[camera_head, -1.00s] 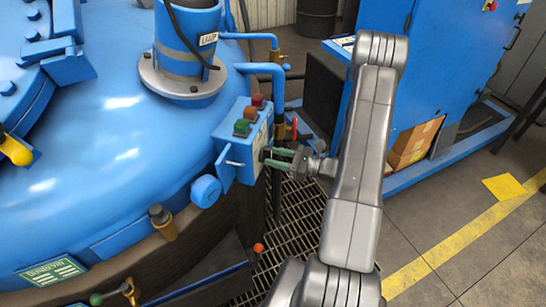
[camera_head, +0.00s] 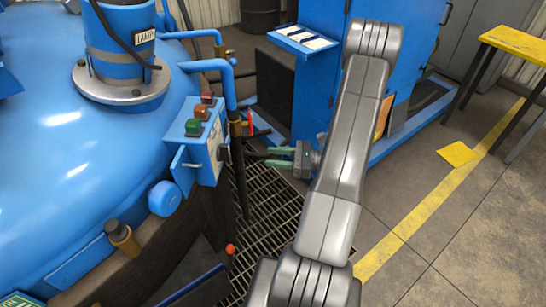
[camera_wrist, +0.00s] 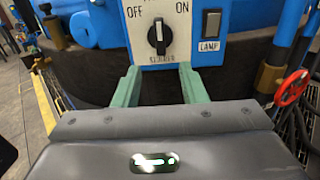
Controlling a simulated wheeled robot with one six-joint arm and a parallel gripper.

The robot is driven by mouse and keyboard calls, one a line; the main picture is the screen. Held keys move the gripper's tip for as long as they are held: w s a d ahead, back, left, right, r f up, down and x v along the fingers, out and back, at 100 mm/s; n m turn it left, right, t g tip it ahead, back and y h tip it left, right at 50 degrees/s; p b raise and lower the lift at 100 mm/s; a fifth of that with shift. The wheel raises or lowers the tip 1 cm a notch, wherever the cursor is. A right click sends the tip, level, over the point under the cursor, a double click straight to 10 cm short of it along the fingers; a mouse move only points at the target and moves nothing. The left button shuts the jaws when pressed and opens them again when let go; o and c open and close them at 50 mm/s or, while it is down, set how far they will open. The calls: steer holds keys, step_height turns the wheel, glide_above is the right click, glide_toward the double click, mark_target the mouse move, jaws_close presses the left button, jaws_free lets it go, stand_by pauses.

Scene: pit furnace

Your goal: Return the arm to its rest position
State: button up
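My gripper (camera_head: 267,157) has two green fingers, spread apart with nothing between them. It is at the end of my grey arm, a short gap to the right of the blue control box (camera_head: 196,145). In the wrist view my gripper (camera_wrist: 158,88) points at the box's white panel (camera_wrist: 160,52). The fingertips are below the knob in that view and look clear of the panel.
The blue domed furnace (camera_head: 60,150) fills the left. A pipe with a red-handled valve (camera_head: 249,124) stands behind the gripper. A blue cabinet (camera_head: 420,50) is behind my arm. A yellow-topped table (camera_head: 515,42) stands far right. Grating (camera_head: 265,215) lies below; open floor is at right.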

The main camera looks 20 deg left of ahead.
mark_target(229, 153)
steer(key=shift+a, duration=0.1)
steer(key=a+p, duration=0.1)
steer(key=a, duration=0.3)
steer(key=s+a+p, duration=0.1)
steer(key=a, duration=0.4)
steer(key=s+a+p, duration=0.1)
steer(key=a, duration=0.3)
steer(key=shift+s+a, duration=0.1)
steer(key=shift+a, duration=0.25)
steer(key=shift+d, duration=0.1)
